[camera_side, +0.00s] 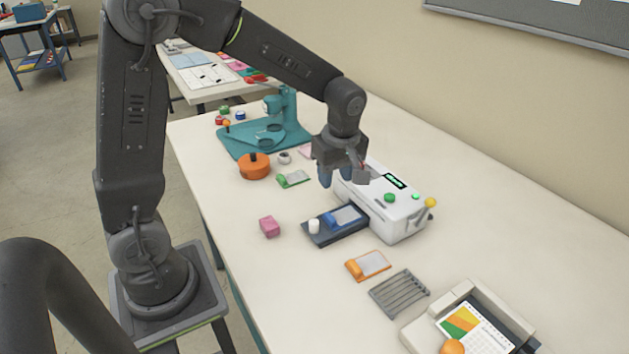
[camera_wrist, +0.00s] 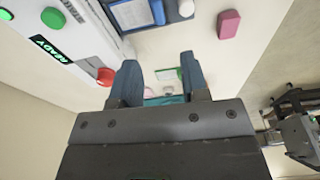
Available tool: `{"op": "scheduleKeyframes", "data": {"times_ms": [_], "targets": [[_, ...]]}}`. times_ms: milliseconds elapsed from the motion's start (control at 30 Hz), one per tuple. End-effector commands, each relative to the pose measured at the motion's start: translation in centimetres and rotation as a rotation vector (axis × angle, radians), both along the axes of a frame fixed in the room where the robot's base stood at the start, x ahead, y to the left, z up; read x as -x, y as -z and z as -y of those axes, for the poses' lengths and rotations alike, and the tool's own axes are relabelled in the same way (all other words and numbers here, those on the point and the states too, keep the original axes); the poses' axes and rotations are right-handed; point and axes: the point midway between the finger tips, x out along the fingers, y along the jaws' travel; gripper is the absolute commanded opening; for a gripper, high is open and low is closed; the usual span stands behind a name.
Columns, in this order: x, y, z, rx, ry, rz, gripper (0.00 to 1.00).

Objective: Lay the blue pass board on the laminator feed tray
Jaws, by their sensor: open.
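The blue pass board (camera_side: 344,216), with a pale face and a blue raised end, lies on the dark feed tray (camera_side: 322,238) in front of the white laminator (camera_side: 402,219). In the wrist view the board (camera_wrist: 132,13) shows at the top, on the tray (camera_wrist: 173,13) beside the laminator (camera_wrist: 30,52). It looks flat there; whether it lies fully square cannot be told. My gripper (camera_side: 342,179) is open and empty, above and behind the tray, near the laminator's far end. In the wrist view its two blue fingers (camera_wrist: 160,80) stand apart with nothing between them.
A white knob (camera_side: 314,226) stands on the tray's left end. A pink block (camera_side: 269,227), orange board (camera_side: 369,264), green board (camera_side: 293,179) and grey rack (camera_side: 399,293) lie around. An orange pot (camera_side: 254,166) and teal stand (camera_side: 280,130) are farther back. Bare table lies right of the laminator.

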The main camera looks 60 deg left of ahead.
Motion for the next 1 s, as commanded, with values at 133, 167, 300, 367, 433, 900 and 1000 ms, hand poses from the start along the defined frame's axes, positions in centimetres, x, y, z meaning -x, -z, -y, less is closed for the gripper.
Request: {"op": "scheduleKeyframes", "data": {"times_ms": [133,167,300,367,433,900,1000], "targets": [[2.6,-3.6,1.2,0.004,0.238,0.054,0.41],[3.4,-4.4,1.5,0.001,0.307,0.068,0.41],[7.5,-7.5,3.0,-0.031,0.658,0.135,0.41],[9.3,-8.5,3.6,-0.057,0.809,0.163,0.41],[11.4,-9.3,4.2,-0.094,0.978,0.196,0.41],[17.2,-10.1,5.8,-0.272,1.502,0.272,0.41],[17.2,-10.1,5.7,-0.272,1.502,0.271,0.41]]}}
